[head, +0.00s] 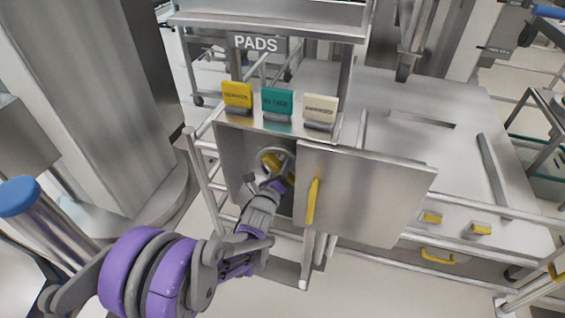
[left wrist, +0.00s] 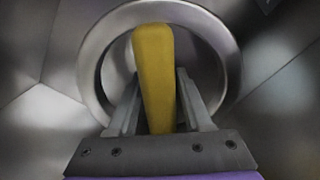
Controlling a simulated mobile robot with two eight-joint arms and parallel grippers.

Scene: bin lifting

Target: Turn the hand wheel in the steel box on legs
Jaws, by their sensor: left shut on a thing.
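The steel box (head: 233,160) stands on legs with its door (head: 365,190) open to the right. A yellow handle (head: 313,202) is on the door. Inside the box is the hand wheel, a grey ring (left wrist: 230,60) with a yellow bar (left wrist: 154,75) across it. In the head view the wheel's yellow part (head: 271,163) shows just beyond my gripper. My left gripper (head: 279,176) reaches into the box. In the left wrist view its two fingers (left wrist: 155,105) are on either side of the yellow bar, shut on it. The wheel's lower part is hidden by the gripper. My right gripper is not in view.
Yellow, green and cream tags (head: 277,104) stand on top of the box. A PADS sign (head: 259,43) hangs behind. A steel bench (head: 440,130) lies to the right, and a thick steel column (head: 95,90) rises at the left. The open door stands close to my gripper's right.

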